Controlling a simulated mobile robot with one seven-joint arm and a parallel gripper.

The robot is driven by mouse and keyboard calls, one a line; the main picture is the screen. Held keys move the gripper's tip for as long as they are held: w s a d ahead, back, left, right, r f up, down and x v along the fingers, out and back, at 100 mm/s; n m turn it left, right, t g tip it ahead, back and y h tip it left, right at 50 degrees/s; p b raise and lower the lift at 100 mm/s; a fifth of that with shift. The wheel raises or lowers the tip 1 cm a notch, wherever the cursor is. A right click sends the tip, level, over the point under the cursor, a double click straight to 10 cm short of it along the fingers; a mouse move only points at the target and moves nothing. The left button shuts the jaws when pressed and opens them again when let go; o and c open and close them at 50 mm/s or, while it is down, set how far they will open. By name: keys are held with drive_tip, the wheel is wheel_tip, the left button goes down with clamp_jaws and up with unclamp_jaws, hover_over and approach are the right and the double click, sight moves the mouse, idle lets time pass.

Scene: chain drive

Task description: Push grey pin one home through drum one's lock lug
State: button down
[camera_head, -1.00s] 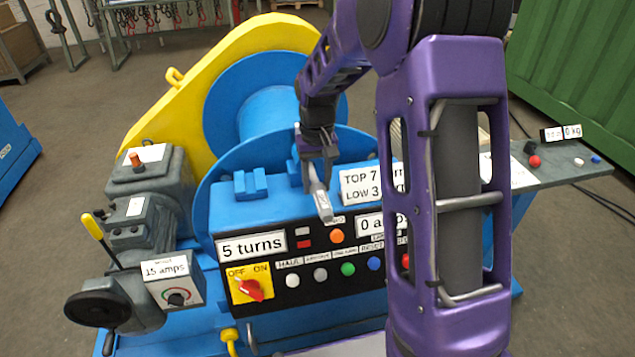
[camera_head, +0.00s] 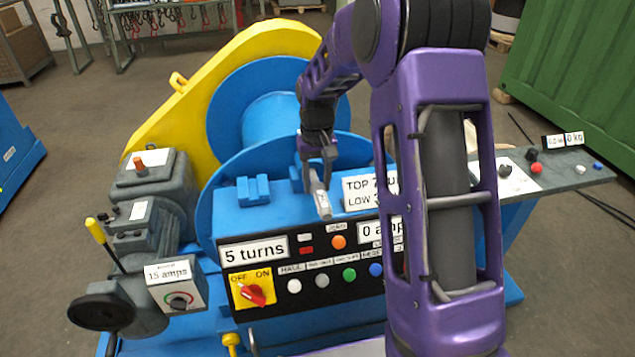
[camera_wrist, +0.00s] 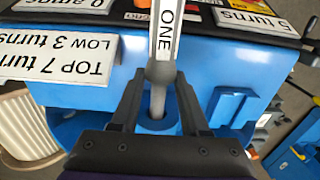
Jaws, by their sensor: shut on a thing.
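Grey pin one (camera_head: 321,201) has a pale handle marked ONE in the wrist view (camera_wrist: 164,38). My gripper (camera_head: 317,170) is shut on the pin just below that handle; its dark fingers show in the wrist view (camera_wrist: 158,85). The pin's grey shaft runs between the fingers to a round opening in a blue lug (camera_wrist: 160,122). How deep the shaft sits there I cannot tell. In the head view this lug (camera_head: 296,176) is largely behind my gripper, in front of the blue drum (camera_head: 270,118).
A second blue slotted block (camera_head: 253,190) stands left of my gripper. The control panel (camera_head: 262,270) reads 5 turns, with its red switch (camera_head: 256,294) and coloured buttons below the pin. A grey motor unit (camera_head: 150,215) stands left; a yellow guard (camera_head: 195,100) stands behind.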

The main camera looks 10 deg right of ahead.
sight(313, 171)
drive_tip(key=shift+w+p, duration=0.95)
drive_tip(key=shift+w, duration=1.4)
drive_tip(key=shift+c, duration=1.6)
unclamp_jaws()
drive_tip(key=shift+r, duration=0.1)
wheel_tip(313, 171, up, 17)
drive_tip(key=p, duration=0.1)
drive_tip(key=shift+r+p, duration=0.15)
drive_tip(key=shift+p, duration=0.25)
